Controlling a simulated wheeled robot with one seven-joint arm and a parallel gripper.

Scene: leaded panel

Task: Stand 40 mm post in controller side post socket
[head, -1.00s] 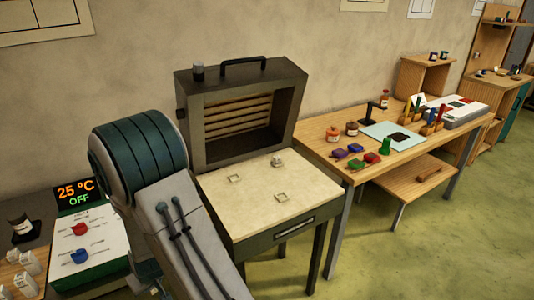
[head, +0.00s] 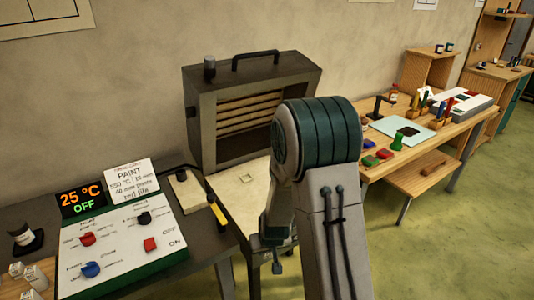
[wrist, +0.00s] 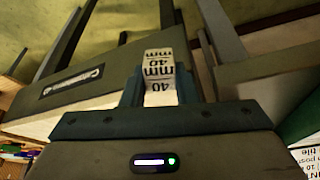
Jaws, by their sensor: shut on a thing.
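The 40 mm post (wrist: 158,70) is a small white block marked "40 mm", seen in the wrist view between the fingers of my gripper (wrist: 158,85). My gripper is shut on it. In the head view my arm stands in front of the kiln's pale deck (head: 228,203), and the gripper's fingers and the post are hidden there. One square socket (head: 245,178) shows on the deck's left part, on the side toward the controller (head: 120,245). The rest of the deck is behind my arm. The post appears apart from any socket.
The open kiln (head: 200,120) stands at the back of the deck. More white posts (head: 38,275) stand at far left. A wooden table (head: 455,135) with jars and coloured pieces is at right.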

